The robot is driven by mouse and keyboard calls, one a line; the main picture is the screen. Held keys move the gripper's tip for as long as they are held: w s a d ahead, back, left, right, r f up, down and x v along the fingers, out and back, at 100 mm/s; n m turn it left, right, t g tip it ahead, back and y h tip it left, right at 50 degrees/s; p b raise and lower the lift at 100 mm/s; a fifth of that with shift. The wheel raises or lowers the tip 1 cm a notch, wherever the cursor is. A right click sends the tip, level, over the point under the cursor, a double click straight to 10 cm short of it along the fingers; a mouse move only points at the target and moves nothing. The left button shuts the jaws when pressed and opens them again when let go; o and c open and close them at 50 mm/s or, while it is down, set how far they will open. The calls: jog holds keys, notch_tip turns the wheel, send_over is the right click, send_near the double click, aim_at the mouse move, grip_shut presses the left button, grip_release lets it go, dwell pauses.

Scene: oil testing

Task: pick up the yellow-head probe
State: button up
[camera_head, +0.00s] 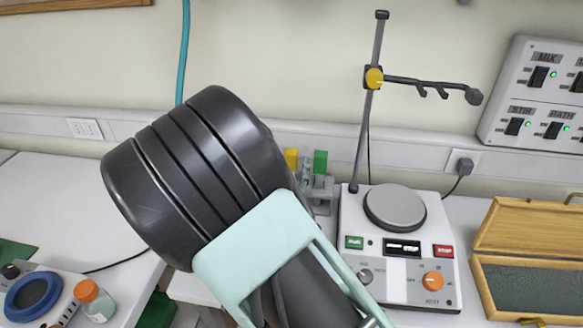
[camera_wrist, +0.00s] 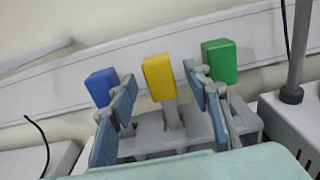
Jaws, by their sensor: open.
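The yellow-head probe (camera_wrist: 158,78) stands upright in a grey rack (camera_wrist: 150,142), between a blue-head probe (camera_wrist: 101,87) and a green-head probe (camera_wrist: 219,62). In the head view the yellow head (camera_head: 290,158) and green head (camera_head: 320,161) show just right of my arm. My gripper (camera_wrist: 161,84) is open and empty, with one finger on each side of the yellow head in the wrist view. The left finger overlaps the blue probe and the right finger overlaps the green one in the picture. I cannot tell whether they touch.
A hotplate stirrer (camera_head: 405,265) with a stand rod (camera_head: 369,130) is right of the rack. An open wooden case (camera_head: 520,235) lies farther right. A capped bottle (camera_head: 95,302) and blue-ringed device (camera_head: 33,296) are at lower left. The wall is close behind the rack.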

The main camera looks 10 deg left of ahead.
jog(key=w, duration=0.3)
jog(key=shift+w+a+f, duration=0.1)
jog(key=shift+w+f, duration=0.05)
grip_shut()
